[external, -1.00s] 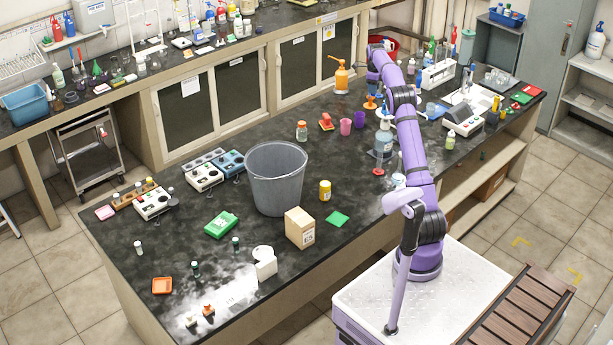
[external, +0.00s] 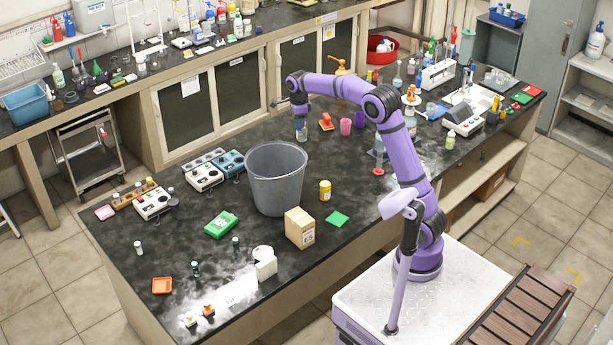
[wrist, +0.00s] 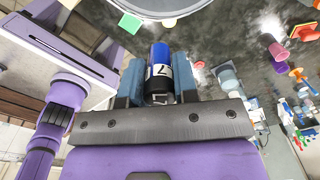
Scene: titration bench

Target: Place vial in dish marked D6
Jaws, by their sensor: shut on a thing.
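My gripper (external: 301,128) hangs over the far middle of the bench in the external view. In the wrist view my gripper (wrist: 158,88) is shut on a small vial (wrist: 159,68) with a dark body, a blue band and a white label showing a 7. The vial sits upright in the picture between the blue-grey fingers. No D6 mark is readable on either dish.
A large grey bucket (external: 275,180) stands mid-bench, with a cardboard box (external: 300,227) and yellow jar (external: 325,190) beside it. A red object (external: 326,122) and magenta cup (external: 346,127) are right of my gripper. Small bottles stand at the near left.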

